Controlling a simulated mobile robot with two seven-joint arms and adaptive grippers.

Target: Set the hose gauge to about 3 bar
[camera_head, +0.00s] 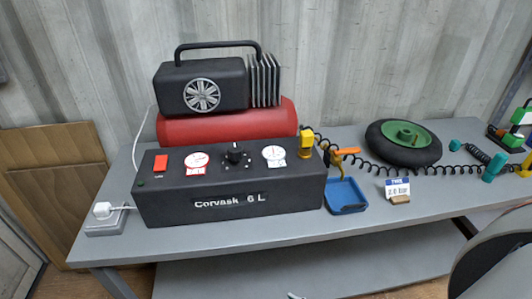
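A dark compressor control box (236,196) labelled "Corvask 6 L" stands on the grey bench. Its sloped top carries a red-rimmed dial (197,161) at left, a black knob (235,153) in the middle and a white dial (274,154) at right. The dial needles are too small to read, and I cannot tell which dial is the hose gauge. A red switch (160,163) sits at far left, with a small green spot below it. A black coiled hose (369,162) runs right from a yellow fitting (306,142).
A red tank (228,124) with a black motor stands behind the box. An orange-handled tool (345,152), a blue tray (345,196), a green-hubbed wheel (404,142) and a card (397,188), apparently reading "2.0 bar", lie right.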

